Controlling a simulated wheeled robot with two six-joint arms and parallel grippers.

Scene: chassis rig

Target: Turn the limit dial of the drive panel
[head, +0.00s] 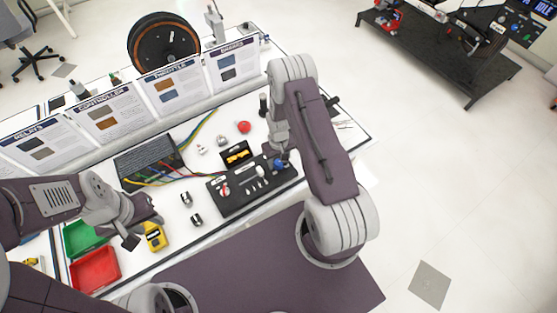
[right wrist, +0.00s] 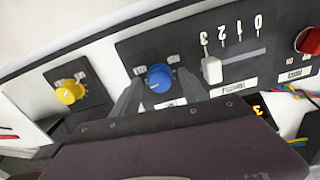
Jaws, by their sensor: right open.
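The black drive panel (head: 232,205) lies on the white table in the head view. A blue dial (right wrist: 160,78) sits at one end of it in the right wrist view, and its label is partly hidden. The blue dial also shows in the head view (head: 280,164), just below my right gripper. My right gripper (right wrist: 158,92) is open, its two grey fingers on either side of the blue dial; I cannot tell whether they touch it. My left gripper (head: 145,226) is open and empty above the table's left part, near a yellow meter (head: 155,237).
On the panel, a white throttle slider (right wrist: 212,69) and a red knob (right wrist: 309,41) are beside the dial. A separate yellow knob (right wrist: 70,92) is at left. Green (head: 84,238) and red (head: 95,270) bins stand at the table's left; placards line the back.

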